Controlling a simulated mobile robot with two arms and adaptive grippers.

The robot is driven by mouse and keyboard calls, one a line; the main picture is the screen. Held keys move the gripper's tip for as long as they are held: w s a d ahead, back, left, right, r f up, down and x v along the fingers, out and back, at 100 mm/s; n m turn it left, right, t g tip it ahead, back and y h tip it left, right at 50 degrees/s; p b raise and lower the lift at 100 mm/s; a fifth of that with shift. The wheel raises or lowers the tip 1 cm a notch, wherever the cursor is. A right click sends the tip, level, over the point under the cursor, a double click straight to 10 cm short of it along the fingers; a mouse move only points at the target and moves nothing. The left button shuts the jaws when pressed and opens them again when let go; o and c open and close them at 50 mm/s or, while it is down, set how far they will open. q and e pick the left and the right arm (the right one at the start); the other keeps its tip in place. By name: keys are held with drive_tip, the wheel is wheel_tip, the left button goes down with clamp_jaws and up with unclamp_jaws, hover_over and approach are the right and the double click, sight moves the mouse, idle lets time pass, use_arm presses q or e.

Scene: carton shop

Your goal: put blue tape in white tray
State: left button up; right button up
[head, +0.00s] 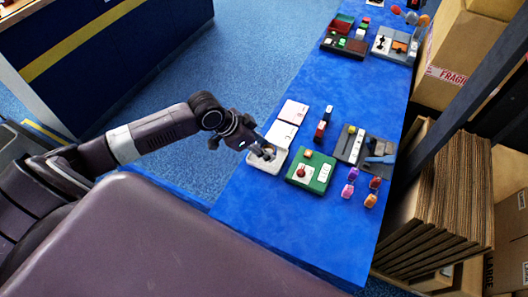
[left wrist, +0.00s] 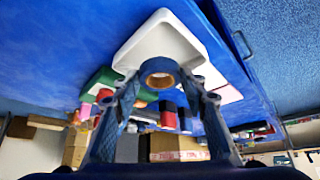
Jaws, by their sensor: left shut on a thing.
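A blue tape roll (left wrist: 159,73) with a tan inner ring is between the two fingers of my left gripper (left wrist: 162,88) in the left wrist view. The gripper is shut on it. The white tray (left wrist: 160,32) lies right beyond the tape in that view; whether the tape touches it I cannot tell. In the head view my left gripper (head: 265,154) reaches over the white tray (head: 257,165) at the table's left edge. The gripper covers part of the tray there, and the tape is hardly visible. My right gripper is not in view.
A green tray (head: 316,182) stands right of the white tray. White flat boxes (head: 287,118) lie behind it. A grey tray (head: 350,148) and several small coloured items are farther right. The blue table (head: 290,236) is clear in front.

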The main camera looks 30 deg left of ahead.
use_arm(q)
wheel_tip(320, 180, down, 3)
drive_tip(key=shift+r, duration=0.2)
drive_tip(key=shift+f, duration=0.1)
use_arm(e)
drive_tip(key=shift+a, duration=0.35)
use_arm(q)
drive_tip(key=shift+f, duration=0.1)
drive_tip(key=o, duration=0.7)
drive_tip(key=shift+c, duration=0.2)
